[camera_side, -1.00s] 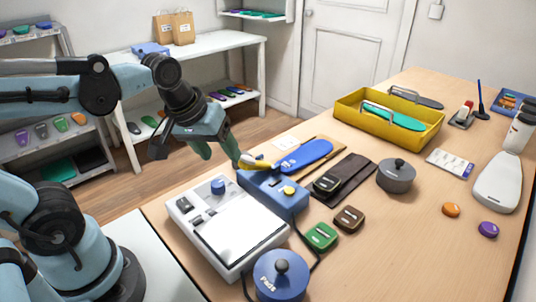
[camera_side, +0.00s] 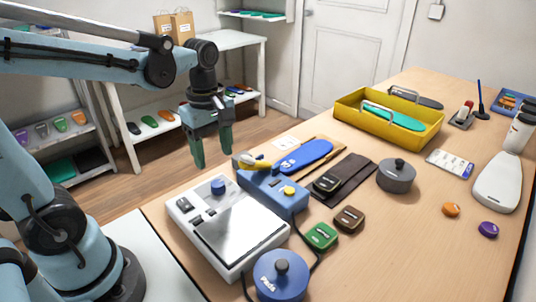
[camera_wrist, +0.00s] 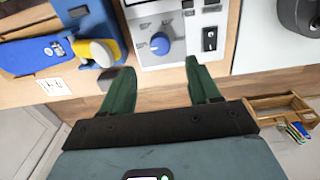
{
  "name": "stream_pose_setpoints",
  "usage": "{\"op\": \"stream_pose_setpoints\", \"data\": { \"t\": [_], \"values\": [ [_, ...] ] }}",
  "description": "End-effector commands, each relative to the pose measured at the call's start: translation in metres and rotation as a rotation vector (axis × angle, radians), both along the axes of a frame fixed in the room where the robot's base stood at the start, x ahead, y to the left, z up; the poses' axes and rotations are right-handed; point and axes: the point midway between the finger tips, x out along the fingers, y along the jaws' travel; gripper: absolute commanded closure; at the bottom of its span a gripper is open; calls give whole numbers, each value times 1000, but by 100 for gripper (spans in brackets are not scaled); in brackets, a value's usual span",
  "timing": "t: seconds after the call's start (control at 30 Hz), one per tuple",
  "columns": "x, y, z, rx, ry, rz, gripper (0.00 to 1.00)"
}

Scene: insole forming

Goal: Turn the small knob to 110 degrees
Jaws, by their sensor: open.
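The small blue knob (camera_side: 217,186) stands on the back corner of the white heater box in the side view. In the wrist view the knob (camera_wrist: 160,43) shows from above with a pale pointer mark and scale ticks around it; the scale numbers are too small to read. My gripper (camera_side: 212,158) has green fingers pointing down, apart and empty, above and behind the knob. In the wrist view my gripper (camera_wrist: 158,70) is open, with the knob beyond the fingertips, roughly centred between them and not touched.
A black rocker switch (camera_wrist: 209,39) sits beside the knob. The box's flat plate (camera_side: 238,234) lies in front. A blue unit (camera_side: 272,193) with a yellow lever (camera_side: 256,162) stands close to the right. A blue pot-like weight (camera_side: 280,275) is at the front.

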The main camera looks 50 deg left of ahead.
Motion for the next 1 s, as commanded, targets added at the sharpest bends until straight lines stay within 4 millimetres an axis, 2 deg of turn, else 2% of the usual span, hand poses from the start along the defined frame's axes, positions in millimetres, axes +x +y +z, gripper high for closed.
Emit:
{"op": "stream_pose_setpoints", "data": {
  "t": [0.5, 0.73, 1.0],
  "values": [
    [0, 0, -65, 0, -1, -2, 39],
    [0, 0, -80, 0, -1, -2, 39],
    [0, 0, -83, 0, -1, -2, 39]
  ]
}}
